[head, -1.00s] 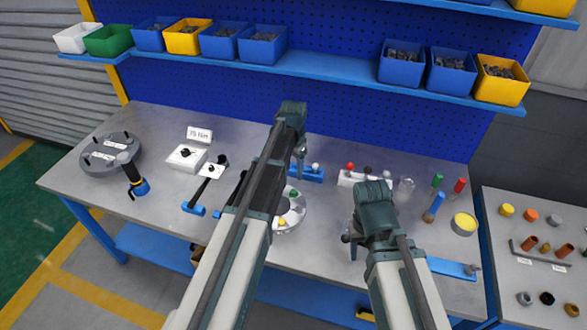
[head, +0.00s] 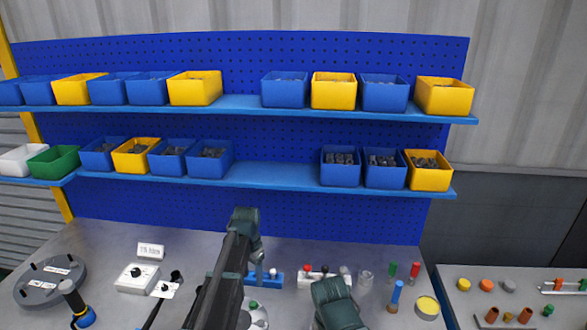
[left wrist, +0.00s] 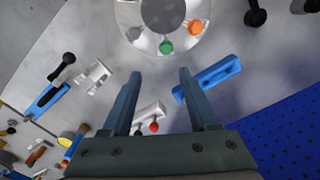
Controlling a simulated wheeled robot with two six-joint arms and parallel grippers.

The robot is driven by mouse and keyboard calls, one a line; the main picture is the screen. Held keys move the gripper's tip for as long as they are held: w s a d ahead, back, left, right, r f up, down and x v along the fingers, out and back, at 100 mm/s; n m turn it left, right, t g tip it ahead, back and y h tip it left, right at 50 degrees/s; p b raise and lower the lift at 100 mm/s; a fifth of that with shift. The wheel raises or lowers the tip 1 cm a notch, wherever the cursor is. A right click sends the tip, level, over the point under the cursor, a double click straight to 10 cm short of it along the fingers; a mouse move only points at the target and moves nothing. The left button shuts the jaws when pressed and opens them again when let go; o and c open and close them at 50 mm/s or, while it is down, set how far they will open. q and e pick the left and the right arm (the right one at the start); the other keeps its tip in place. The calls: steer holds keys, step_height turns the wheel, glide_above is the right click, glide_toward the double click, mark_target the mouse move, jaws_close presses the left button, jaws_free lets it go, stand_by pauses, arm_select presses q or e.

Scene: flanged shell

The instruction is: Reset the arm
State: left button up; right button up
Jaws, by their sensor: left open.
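My left arm reaches up the middle of the head view, and my left gripper (head: 258,262) is over the bench. In the left wrist view its two fingers (left wrist: 158,90) are spread apart with nothing between them. Below it are the flanged shell (left wrist: 195,48), a light ring with green and orange pieces on it, and a blue block (left wrist: 210,78). The shell is mostly hidden behind my arm in the head view (head: 258,318). My right arm (head: 335,303) shows at the bottom of the head view, but its fingers do not show.
The grey bench (head: 100,245) holds a round dark fixture (head: 48,285) and a white box (head: 137,279) on the left. A white rack (head: 320,281), small coloured pegs and a yellow-topped can (head: 427,307) are on the right. Shelves of bins (head: 270,176) rise behind.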

arm_select(q)
steer(key=s+d+f+n+b, duration=0.1)
steer(key=s+d+f+b, duration=0.1)
steer(key=s+d, duration=0.2)
steer(key=s+d+f+b, duration=0.3)
steer(key=s+d, duration=0.1)
steer(key=s, duration=0.7)
steer(key=s+d+f+n+y+b, duration=0.1)
steer(key=s+d, duration=0.3)
steer(key=s, duration=0.4)
steer(key=shift+s+d+f+n+b, duration=0.2)
steer(key=shift+f+n+b, duration=0.1)
steer(key=shift+f+b, duration=0.5)
steer(key=shift+f, duration=0.1)
